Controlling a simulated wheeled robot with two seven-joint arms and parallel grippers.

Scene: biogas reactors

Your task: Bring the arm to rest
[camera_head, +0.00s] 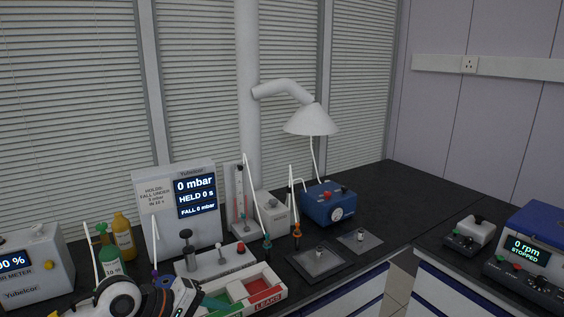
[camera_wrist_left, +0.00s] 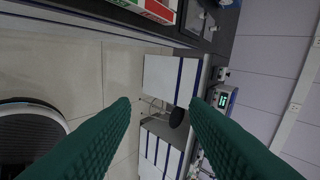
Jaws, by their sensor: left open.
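My left arm (camera_head: 128,298) comes in at the bottom left of the head view, white and black, low in front of the bench. Its fingertips cannot be made out there. In the left wrist view my left gripper (camera_wrist_left: 160,104) shows two green ribbed fingers, wide apart with nothing between them. Beyond the fingers are the floor and white cabinets (camera_wrist_left: 170,80), apart from the gripper. My right gripper is in neither view.
The dark bench (camera_head: 378,195) holds a pressure display box (camera_head: 172,230) reading 0 mbar, a blue device (camera_head: 328,205), and a red and green sorting tray (camera_head: 281,287) close by the arm. A second bench with an rpm device (camera_head: 530,250) stands at right.

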